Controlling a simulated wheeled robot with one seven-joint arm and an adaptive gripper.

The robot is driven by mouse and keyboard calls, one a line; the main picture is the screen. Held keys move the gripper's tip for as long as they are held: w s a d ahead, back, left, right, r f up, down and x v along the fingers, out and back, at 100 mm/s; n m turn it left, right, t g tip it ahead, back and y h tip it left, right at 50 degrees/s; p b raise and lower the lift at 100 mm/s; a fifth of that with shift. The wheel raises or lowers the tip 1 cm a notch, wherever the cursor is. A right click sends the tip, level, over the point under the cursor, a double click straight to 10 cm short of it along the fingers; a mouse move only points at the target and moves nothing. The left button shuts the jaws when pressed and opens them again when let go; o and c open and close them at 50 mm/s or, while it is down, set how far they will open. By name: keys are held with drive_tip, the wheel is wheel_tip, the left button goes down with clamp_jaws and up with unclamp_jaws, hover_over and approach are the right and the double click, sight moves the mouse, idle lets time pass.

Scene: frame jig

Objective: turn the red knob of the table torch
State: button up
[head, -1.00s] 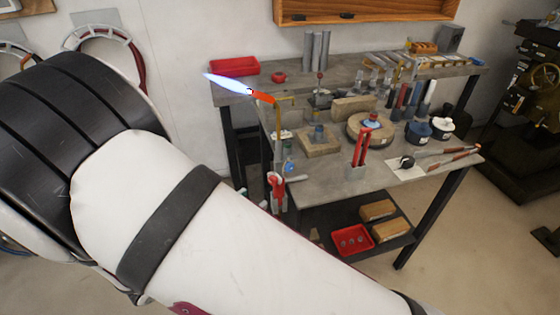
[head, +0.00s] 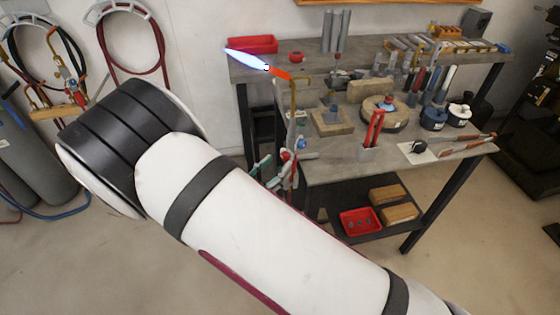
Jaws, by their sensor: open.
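The table torch (head: 292,110) stands at the left edge of the workbench in the head view. Its brass tube rises to an orange-red tip (head: 279,74), and a blue-white flame (head: 245,58) points left from it. A small red part (head: 286,156), which looks like the red knob, sits low on the torch beside a blue part (head: 301,143). Its turned position is too small to tell. My arm's white link crosses in front, just below this spot, and hides what is lower. My gripper is not in view.
The workbench (head: 335,168) holds a red tray (head: 252,44), a red-handled tool (head: 373,130), a round block (head: 398,118) and several jars and tools. A lower shelf carries a red bin (head: 361,221). Gas cylinders (head: 30,150) stand at the left. The floor between is clear.

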sight(286, 156)
drive_tip(key=shift+x, duration=1.4)
drive_tip(key=shift+c, duration=0.2)
clamp_jaws()
drive_tip(key=shift+m, duration=0.3)
drive_tip(key=m+b, duration=0.1)
drive_tip(key=m, duration=0.5)
drive_tip(key=m+b, duration=0.2)
drive_tip(key=m, duration=0.3)
drive_tip(key=shift+y+b, duration=0.3)
drive_tip(key=shift+r+m, duration=0.1)
drive_tip(key=shift+m, duration=0.3)
